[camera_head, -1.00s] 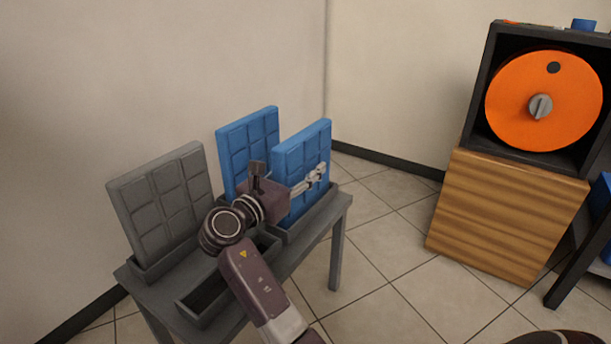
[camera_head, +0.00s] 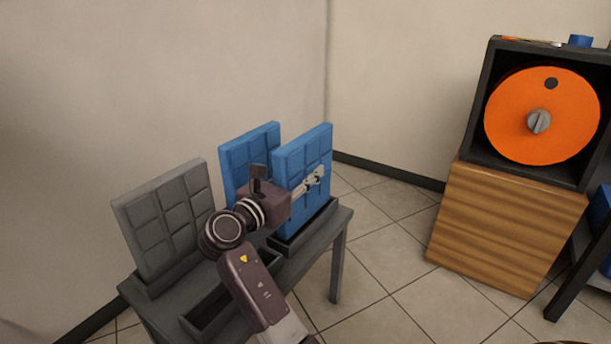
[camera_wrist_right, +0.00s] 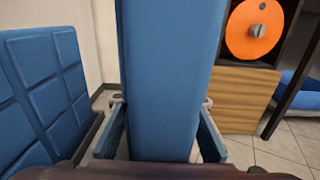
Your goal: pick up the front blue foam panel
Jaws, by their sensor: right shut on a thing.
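The front blue foam panel (camera_head: 302,162) stands upright over the dark slotted holder (camera_head: 318,225) at the right end of the grey table. Its lower edge is at or just above the holder; I cannot tell whether it is fully clear. My right gripper (camera_head: 314,180) is shut on this panel near its right side edge. In the right wrist view the panel (camera_wrist_right: 170,70) stands edge-on between the two fingers of the gripper (camera_wrist_right: 162,112). My left gripper is not in view.
A second blue panel (camera_head: 238,155) stands close behind, left of the held one. A grey panel (camera_head: 165,218) stands at the table's left. An empty trough (camera_head: 205,318) lies at the front. A wooden cabinet (camera_head: 505,225) with an orange disc (camera_head: 535,85) stands right, across open floor.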

